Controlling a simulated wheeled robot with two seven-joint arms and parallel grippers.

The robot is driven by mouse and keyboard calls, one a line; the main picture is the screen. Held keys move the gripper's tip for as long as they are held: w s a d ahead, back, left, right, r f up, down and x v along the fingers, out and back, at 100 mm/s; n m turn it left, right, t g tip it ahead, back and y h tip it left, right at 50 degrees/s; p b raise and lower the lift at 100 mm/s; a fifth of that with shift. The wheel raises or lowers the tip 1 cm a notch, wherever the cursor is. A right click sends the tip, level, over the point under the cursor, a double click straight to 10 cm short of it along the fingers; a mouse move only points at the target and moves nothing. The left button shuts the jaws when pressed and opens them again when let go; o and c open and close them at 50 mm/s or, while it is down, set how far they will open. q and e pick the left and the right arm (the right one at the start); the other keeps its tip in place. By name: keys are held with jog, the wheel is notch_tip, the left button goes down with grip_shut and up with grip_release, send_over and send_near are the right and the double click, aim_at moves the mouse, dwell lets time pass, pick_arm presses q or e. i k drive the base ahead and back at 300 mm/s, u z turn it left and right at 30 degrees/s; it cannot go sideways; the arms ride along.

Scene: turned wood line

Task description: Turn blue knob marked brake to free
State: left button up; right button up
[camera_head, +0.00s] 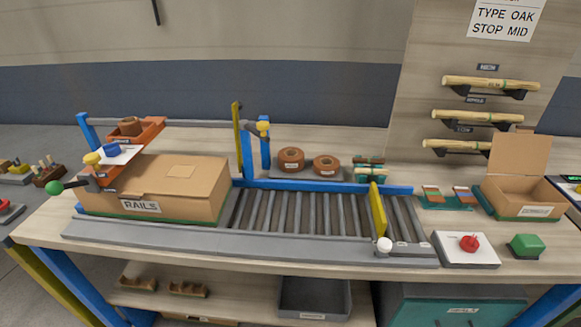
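A blue knob (112,149) sits on a white plate (122,155) at the left end of the roller line, by an orange chute (147,131). The plate's lettering is too small to read, so I cannot tell whether it says brake or which way the knob points. A yellow knob (92,158) is just left of the plate. A dark lever with a green ball (53,188) sticks out below it to the left. Neither of my grippers shows in the head view.
A large carton marked RAILS (180,190) stands right of the knob on the roller conveyor (300,212). A yellow gate (377,210) crosses the rollers. A red button (469,243), a green block (526,245) and an open carton (522,190) are at the right.

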aim_at(111, 150)
jog(key=u, duration=0.75)
jog(key=k, duration=1.35)
jog(key=i, duration=0.55)
jog(key=u, duration=0.6)
jog(key=i, duration=1.3)
jog(key=z, duration=0.6)
